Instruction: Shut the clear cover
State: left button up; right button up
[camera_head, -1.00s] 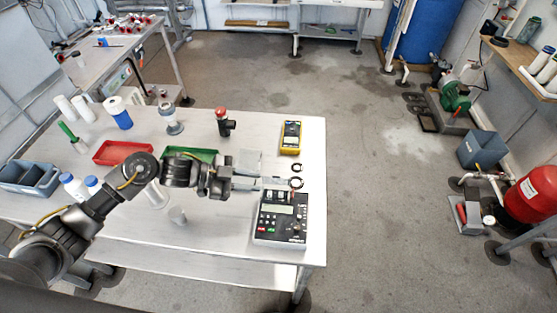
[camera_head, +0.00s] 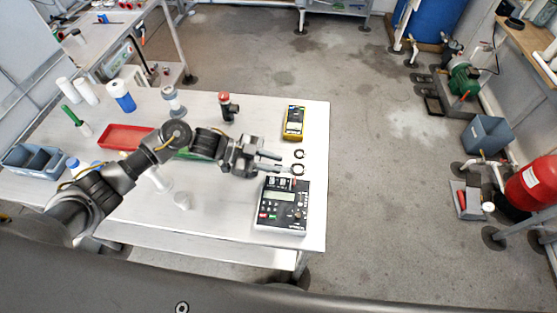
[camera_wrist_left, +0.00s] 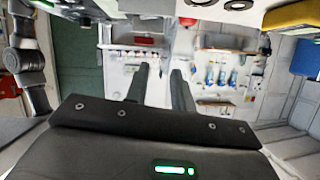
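I cannot make out the clear cover for certain in either view. A grey and black control box (camera_head: 283,205) with a small display, coloured buttons and a knob lies at the table's right front part. My left gripper (camera_head: 285,162) is just behind the box's back edge, with its fingers pointing right. Its two fingers stand apart with nothing visible between them, as the left wrist view (camera_wrist_left: 158,76) also shows. Whether a finger touches the box or a cover is unclear. My right gripper is not in view.
A yellow meter (camera_head: 294,122) and black rings (camera_head: 298,170) lie near the table's right edge. A red-capped fitting (camera_head: 228,108), a red tray (camera_head: 124,137), a blue-grey caddy (camera_head: 36,160) and a white cup (camera_head: 183,201) are also on the table (camera_head: 225,225).

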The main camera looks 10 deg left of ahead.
pick_arm(q)
jog(key=shift+x, duration=1.05)
grip_shut()
